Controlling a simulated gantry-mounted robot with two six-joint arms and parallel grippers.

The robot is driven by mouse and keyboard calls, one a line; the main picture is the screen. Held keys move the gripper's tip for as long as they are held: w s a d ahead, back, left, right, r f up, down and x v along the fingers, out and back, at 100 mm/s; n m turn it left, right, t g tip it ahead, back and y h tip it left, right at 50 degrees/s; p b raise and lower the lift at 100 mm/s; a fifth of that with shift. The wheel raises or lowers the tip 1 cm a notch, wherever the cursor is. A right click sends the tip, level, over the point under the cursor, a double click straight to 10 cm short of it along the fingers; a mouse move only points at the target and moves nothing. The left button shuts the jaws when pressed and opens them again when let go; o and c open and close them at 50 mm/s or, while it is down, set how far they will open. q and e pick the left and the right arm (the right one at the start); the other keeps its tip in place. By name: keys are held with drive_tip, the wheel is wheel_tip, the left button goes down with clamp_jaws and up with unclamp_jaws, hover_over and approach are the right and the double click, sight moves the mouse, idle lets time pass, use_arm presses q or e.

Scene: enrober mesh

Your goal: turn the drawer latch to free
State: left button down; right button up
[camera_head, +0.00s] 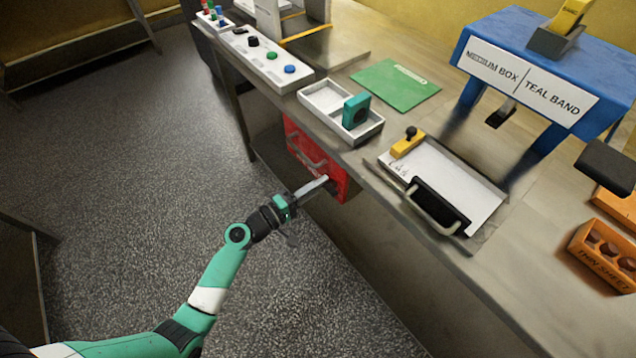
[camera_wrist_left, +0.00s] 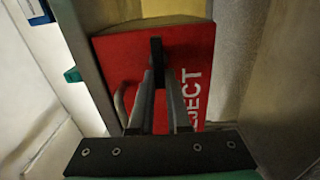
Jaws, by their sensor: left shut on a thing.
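The red drawer (camera_head: 301,143) is set under the front edge of the bench. Its red front (camera_wrist_left: 120,62) also fills the middle of the left wrist view, with part of a white word reading "JECT". A black drawer latch (camera_wrist_left: 156,48) stands out from that front and looks upright in the wrist view. My left gripper (camera_head: 322,182) reaches the lower right of the drawer front and is shut on the latch, with its fingers (camera_wrist_left: 160,82) at it. The fingers hide part of the latch. In the head view the latch is hidden or too small to tell.
A grey drawer handle (camera_wrist_left: 122,103) is beside the fingers. Above, the bench carries a white divided tray (camera_head: 322,97) with a teal block (camera_head: 356,110), a button panel (camera_head: 268,62), a white plate with a black handle (camera_head: 436,205) and a blue stand (camera_head: 520,50). Open floor lies left.

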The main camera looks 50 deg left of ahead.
use_arm(q)
drive_tip(key=shift+f, duration=0.1)
idle(0.4)
drive_tip(key=c, duration=0.9)
unclamp_jaws()
drive_tip(key=shift+d, duration=0.1)
drive_tip(key=shift+s, duration=0.1)
drive_tip(key=s, duration=0.3)
drive_tip(key=s+p, duration=0.1)
drive_tip(key=s, duration=0.7)
drive_tip(key=shift+s+a+p, duration=0.25)
drive_tip(key=shift+a+p, duration=0.1)
drive_tip(key=shift+a, duration=0.05)
